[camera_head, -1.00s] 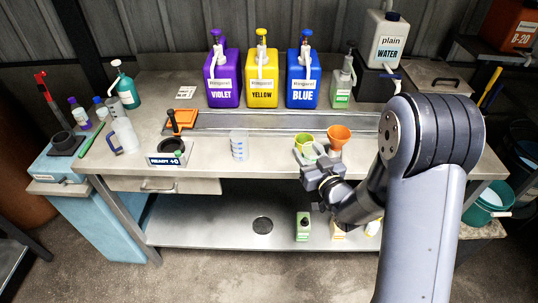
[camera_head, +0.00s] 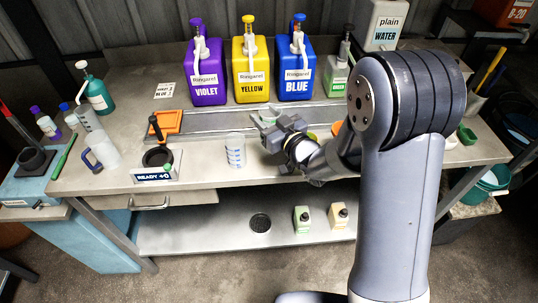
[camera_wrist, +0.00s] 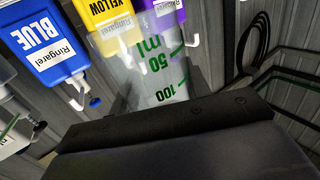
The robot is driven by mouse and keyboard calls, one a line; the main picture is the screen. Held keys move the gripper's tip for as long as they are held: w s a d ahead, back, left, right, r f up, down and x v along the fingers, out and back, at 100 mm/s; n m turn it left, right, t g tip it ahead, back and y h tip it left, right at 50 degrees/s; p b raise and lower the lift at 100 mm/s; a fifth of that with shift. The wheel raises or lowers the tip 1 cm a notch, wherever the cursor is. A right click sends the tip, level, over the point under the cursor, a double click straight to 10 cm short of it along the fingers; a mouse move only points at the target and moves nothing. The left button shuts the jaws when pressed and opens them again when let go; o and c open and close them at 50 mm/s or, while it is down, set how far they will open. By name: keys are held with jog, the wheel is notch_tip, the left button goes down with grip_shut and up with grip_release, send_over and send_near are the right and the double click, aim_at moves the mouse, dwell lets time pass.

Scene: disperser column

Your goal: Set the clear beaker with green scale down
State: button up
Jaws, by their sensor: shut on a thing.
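The clear beaker with green scale (camera_wrist: 165,85) fills the upper middle of the wrist view, its green 50 ml and 100 marks showing upside down. In the head view it shows as a small pale clear shape (camera_head: 266,117) at the tip of my gripper (camera_head: 276,132), in front of the yellow and blue jugs. My gripper is shut on it. The jaws and arm hide part of it. I cannot tell its exact height over the bench or the grey trough.
A clear beaker with blue scale (camera_head: 235,153) stands left of my gripper. A violet jug (camera_head: 205,72), yellow jug (camera_head: 251,70) and blue jug (camera_head: 296,70) line the back. A black ring stand (camera_head: 158,157) and pitcher (camera_head: 104,151) stand left. An orange funnel (camera_head: 337,128) is partly hidden behind my arm.

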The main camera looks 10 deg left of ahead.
notch_tip(320, 180, down, 6)
jog(key=shift+f+p, duration=0.1)
jog(key=shift+p, duration=0.4)
notch_tip(320, 180, down, 3)
jog(key=shift+r, duration=0.1)
jog(key=shift+f+b, duration=0.45)
jog(key=o, duration=1)
jog(key=shift+r, duration=0.1)
jog(key=shift+r+p, duration=0.2)
jog(key=shift+p, duration=0.7)
